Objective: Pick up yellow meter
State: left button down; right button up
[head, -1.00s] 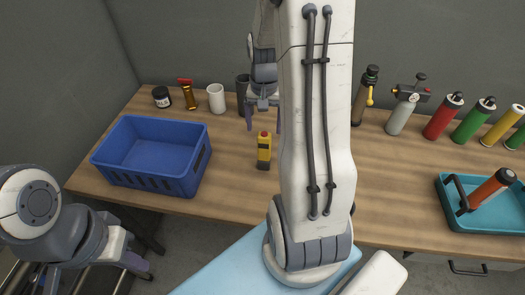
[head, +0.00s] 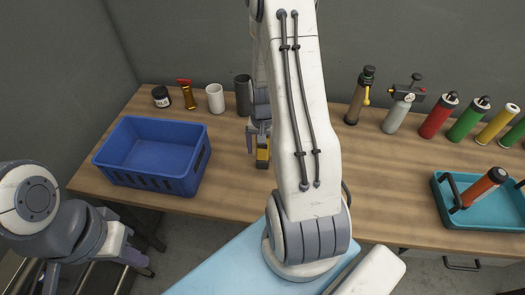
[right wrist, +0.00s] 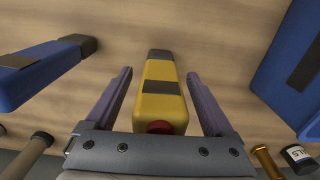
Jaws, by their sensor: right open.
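The yellow meter (head: 263,156) stands on the wooden table, right of the blue crate, partly hidden by my right gripper (head: 259,138). In the right wrist view the yellow meter (right wrist: 160,98), with a dark panel and a red knob, lies between the two fingers of my right gripper (right wrist: 159,76). The fingers are open with a gap on both sides of the meter. My left gripper (head: 138,262) hangs low at the left, away from the table; its jaw state is unclear.
A blue crate (head: 150,178) stands left of the meter. A blue object (right wrist: 40,72) lies on the meter's other side. A black jar, brass piece, cups and several cylinders line the back. A teal tray (head: 490,235) holds an orange cylinder at right.

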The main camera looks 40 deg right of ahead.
jog(key=shift+r, duration=0.1)
grip_shut()
